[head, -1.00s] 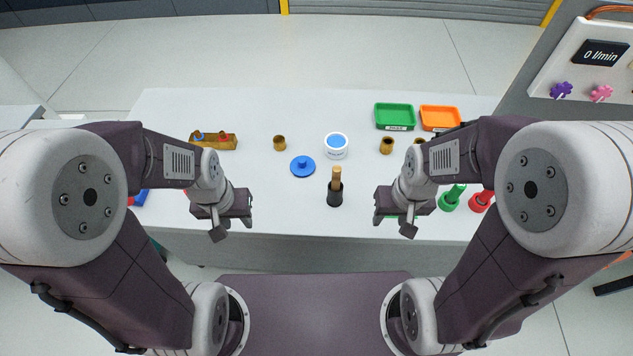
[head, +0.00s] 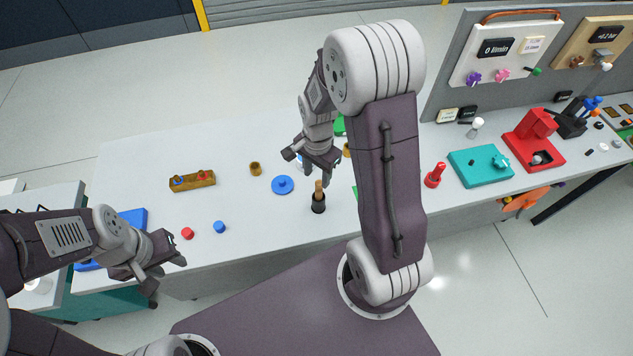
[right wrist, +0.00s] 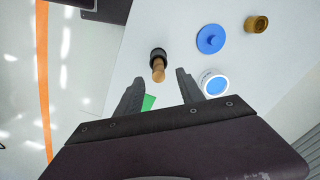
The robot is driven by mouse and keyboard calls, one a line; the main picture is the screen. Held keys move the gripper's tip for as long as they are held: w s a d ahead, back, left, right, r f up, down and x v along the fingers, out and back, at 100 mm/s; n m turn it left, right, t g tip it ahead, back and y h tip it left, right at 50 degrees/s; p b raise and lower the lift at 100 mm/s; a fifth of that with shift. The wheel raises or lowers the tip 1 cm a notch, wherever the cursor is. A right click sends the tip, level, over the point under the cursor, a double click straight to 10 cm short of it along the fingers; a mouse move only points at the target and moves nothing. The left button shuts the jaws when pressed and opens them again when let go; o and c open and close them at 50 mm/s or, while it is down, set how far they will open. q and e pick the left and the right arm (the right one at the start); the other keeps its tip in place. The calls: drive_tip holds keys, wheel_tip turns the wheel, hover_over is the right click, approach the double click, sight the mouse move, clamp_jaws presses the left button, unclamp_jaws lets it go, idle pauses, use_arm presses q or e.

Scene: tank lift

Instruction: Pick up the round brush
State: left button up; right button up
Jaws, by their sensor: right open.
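The round brush appears to be the upright piece with a light wooden handle (head: 319,188), standing in a black cup (head: 318,206) near the table's front edge. Its bristles are hidden. My right gripper (head: 313,168) is open and empty, above and slightly behind the handle. In the right wrist view, the handle (right wrist: 158,74) appears between the spread fingertips (right wrist: 160,77), lower down and apart from them. My left gripper (head: 170,272) looks open and empty at the table's front left.
A blue knobbed lid (head: 283,185) lies left of the cup. A white tub with a blue top (right wrist: 215,84) is close behind, mostly hidden by my right gripper in the head view. A brass cup (head: 256,169) and wooden block (head: 192,181) stand farther left. Red and blue caps (head: 219,227) lie front left.

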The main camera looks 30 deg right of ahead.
sight(319, 183)
drive_tip(key=shift+d+r, duration=0.35)
drive_tip(key=shift+d, duration=0.05)
drive_tip(key=shift+d+f, duration=0.15)
drive_tip(key=shift+s+f, duration=0.15)
drive_tip(key=shift+f, duration=0.25)
drive_tip(key=shift+a+f+p, duration=0.2)
drive_tip(key=shift+f+p, duration=0.1)
drive_tip(key=shift+f, duration=1.6)
wheel_tip(319, 183, down, 4)
drive_tip(key=shift+r+p, duration=0.1)
drive_tip(key=shift+p, duration=0.75)
drive_tip(key=shift+w+f, duration=0.2)
drive_tip(key=shift+f, duration=0.2)
use_arm(q)
drive_tip(key=r, duration=0.3)
drive_tip(key=shift+d+r, duration=0.2)
drive_tip(key=shift+r, duration=0.1)
use_arm(e)
clamp_jaws()
